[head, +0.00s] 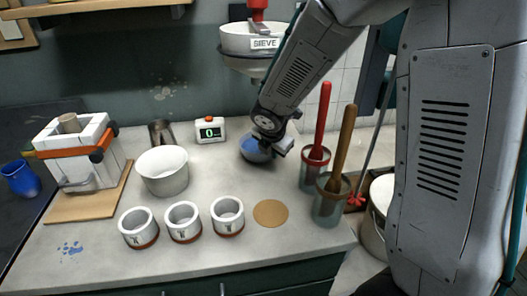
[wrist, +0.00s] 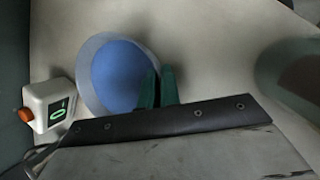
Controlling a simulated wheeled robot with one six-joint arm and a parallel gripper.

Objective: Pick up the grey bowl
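The grey bowl (head: 250,152), blue inside, is at the back of the counter, right of the small timer. It is partly hidden by my gripper (head: 264,150). In the wrist view the bowl (wrist: 115,75) shows a round blue inside and a pale grey rim. The dark green fingers of my gripper (wrist: 157,88) are close together at the bowl's right side, one over the blue inside and one outside, with the wall between them. They look shut on the wall. I cannot tell whether the bowl touches the counter.
A white timer (head: 210,130) stands left of the bowl, and a white tub (head: 163,172) farther left. Several small white pots, including one (head: 227,216), line the front. Jars with tall handles (head: 330,207) stand right. A hanging sieve (head: 250,40) is above. Counter between is clear.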

